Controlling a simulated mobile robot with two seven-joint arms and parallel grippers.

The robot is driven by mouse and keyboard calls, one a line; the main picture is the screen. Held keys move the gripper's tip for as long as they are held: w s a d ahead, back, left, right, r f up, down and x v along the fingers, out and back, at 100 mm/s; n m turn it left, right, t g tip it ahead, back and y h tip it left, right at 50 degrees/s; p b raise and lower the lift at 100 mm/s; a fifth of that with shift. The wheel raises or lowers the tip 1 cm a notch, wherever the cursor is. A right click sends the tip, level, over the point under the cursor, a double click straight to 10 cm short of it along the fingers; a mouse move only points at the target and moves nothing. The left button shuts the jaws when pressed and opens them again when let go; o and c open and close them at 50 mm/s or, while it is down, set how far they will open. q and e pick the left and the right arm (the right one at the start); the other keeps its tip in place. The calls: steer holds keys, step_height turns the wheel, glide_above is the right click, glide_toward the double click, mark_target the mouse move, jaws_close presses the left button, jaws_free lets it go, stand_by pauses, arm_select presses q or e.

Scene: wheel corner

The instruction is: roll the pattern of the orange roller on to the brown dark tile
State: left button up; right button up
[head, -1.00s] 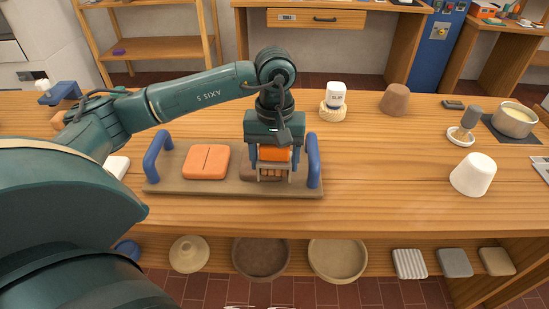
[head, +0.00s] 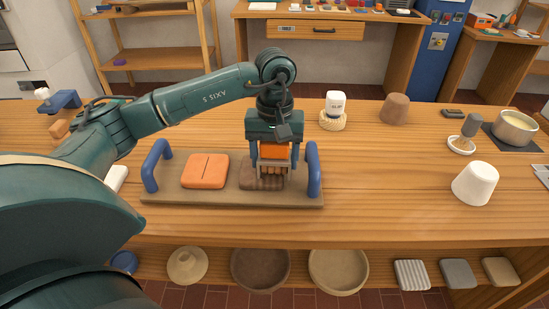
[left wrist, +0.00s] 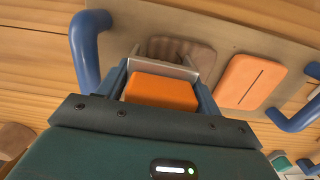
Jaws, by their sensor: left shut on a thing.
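In the left wrist view the orange block (left wrist: 162,91) sits between the fingers, with the brown tile (left wrist: 182,50) partly hidden behind the frame. My right gripper is not in view.
An orange tile (head: 205,171) with a groove lies left on the board. Blue handles (head: 313,170) stand at both board ends. A white cup (head: 475,184), a white jar (head: 335,103), a brown cup (head: 395,108) and a pot (head: 515,127) stand to the right. The front right table is clear.

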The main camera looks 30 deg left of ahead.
arm_select(q)
steer(key=shift+w+a, duration=0.25)
steer(key=shift+w, duration=0.25)
steer(key=shift+w+a, duration=0.25)
steer(key=shift+w, duration=0.2)
steer(key=shift+b, duration=0.3)
steer(key=shift+w+a+b, duration=0.3)
steer(key=shift+w+a, duration=0.5)
steer(key=shift+w, duration=0.35)
steer(key=shift+r, duration=0.1)
steer(key=shift+r+p, duration=0.75)
steer(key=shift+r, duration=0.15)
